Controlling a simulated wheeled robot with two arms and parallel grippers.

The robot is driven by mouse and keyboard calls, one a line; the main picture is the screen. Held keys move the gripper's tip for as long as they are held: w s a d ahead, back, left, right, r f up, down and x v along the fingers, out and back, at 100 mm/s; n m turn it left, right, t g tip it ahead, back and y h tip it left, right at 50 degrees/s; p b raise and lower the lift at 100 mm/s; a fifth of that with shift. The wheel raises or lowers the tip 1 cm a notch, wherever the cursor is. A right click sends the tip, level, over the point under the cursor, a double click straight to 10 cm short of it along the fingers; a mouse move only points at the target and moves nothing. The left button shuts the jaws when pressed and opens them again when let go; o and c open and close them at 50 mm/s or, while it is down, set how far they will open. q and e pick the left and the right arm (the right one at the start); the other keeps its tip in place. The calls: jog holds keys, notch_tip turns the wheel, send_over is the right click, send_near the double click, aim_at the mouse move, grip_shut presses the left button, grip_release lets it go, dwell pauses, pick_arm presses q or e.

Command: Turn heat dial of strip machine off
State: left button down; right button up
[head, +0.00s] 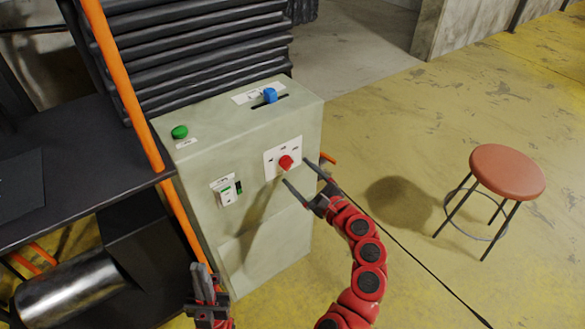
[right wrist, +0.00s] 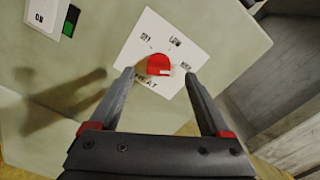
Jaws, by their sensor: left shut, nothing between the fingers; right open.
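The strip machine (head: 245,245) is a pale green box. On its front a white plate (head: 270,169) carries the red heat dial (head: 286,162). In the right wrist view the red dial (right wrist: 159,65) sits on the plate (right wrist: 135,50), marked HEAT below and with several setting labels above it. My right gripper (head: 303,170) is open in front of the dial; in the right wrist view its fingers (right wrist: 160,78) lie either side of the dial, with nothing held. Whether they touch it I cannot tell. My left gripper (head: 200,268) is shut and empty, low at the machine's left.
The machine also has a green button (head: 179,132), a blue slider knob (head: 270,95) and a small switch panel (head: 225,191). A dark bench (head: 90,190) and an orange post (head: 125,85) stand left. A red stool (head: 507,172) stands right, with clear floor between.

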aim_at(291, 165)
jog(key=shift+x, duration=1.85)
grip_shut()
